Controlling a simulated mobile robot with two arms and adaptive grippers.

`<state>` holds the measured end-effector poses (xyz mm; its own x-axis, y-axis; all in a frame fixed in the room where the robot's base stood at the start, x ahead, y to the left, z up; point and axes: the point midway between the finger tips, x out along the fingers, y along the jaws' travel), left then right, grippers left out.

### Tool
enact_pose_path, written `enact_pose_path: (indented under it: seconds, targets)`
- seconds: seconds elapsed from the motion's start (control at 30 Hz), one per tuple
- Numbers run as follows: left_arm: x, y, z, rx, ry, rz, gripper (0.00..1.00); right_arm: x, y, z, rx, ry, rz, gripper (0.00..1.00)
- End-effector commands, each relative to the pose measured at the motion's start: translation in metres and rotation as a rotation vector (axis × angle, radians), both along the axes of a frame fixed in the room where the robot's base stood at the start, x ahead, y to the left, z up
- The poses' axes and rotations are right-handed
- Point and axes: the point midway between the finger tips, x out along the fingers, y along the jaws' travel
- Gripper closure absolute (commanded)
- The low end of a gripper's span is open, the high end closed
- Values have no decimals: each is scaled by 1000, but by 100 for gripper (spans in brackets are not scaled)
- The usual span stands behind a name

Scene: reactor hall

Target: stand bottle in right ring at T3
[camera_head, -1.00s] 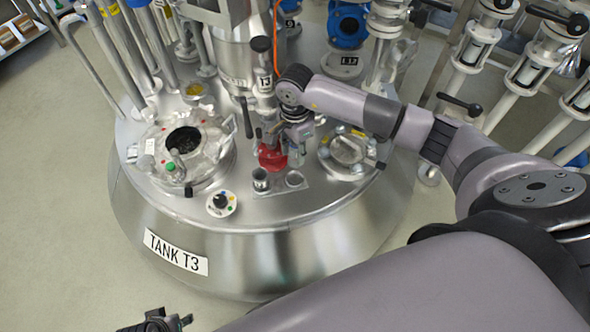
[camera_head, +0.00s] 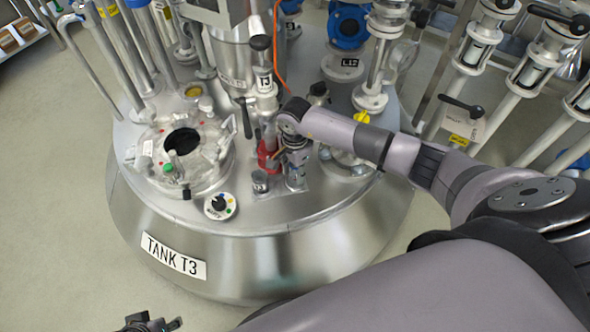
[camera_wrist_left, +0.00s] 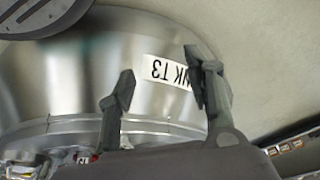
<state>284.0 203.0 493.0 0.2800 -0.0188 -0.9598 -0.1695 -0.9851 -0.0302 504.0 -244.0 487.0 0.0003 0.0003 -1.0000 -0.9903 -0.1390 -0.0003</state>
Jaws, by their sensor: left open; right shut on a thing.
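Tank T3 (camera_head: 175,256) carries a small plate with two rings on its top. The left ring (camera_head: 260,182) is a metal cup shape. The right ring (camera_head: 297,186) is largely hidden behind the bottle. My right gripper (camera_head: 296,162) is shut on a clear bottle (camera_head: 295,176), which looks upright at the right ring. I cannot tell whether its base is inside the ring or just above it. My left gripper (camera_head: 150,324) is at the bottom edge, away from the tank top. In the left wrist view its fingers (camera_wrist_left: 162,95) are apart and empty, before the tank's label.
A red part (camera_head: 268,157) stands close behind the rings. A round dial (camera_head: 220,206) is at the front left, and an open hatch (camera_head: 183,143) lies left. A yellow-knobbed fitting (camera_head: 361,117) is to the right. Pipes and valves crowd the back.

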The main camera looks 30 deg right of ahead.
Motion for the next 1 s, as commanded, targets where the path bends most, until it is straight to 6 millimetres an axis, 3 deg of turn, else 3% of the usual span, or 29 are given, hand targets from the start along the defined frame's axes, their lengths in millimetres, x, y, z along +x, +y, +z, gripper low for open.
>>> enact_pose_path:
  seconds: [0.1, 0.13, 0.4, 0.83, 1.0]
  targets:
    - [0, 0, 3, -1, -3, 0, 53, 0, 0, -2, 0, 0, 0, 86]
    - [0, 0, 4, -1, -5, 1, 53, 0, 0, -1, 0, 0, 0, 67]
    - [0, 0, 5, 0, -6, 1, 53, 0, 0, -1, 0, 0, 0, 49]
    - [0, 0, 2, -1, -3, 0, 53, 0, 0, 3, 0, 0, 0, 48]
    - [2, -1, -25, 1, 17, -4, 53, 2, -1, 37, -1, -5, 1, 48]
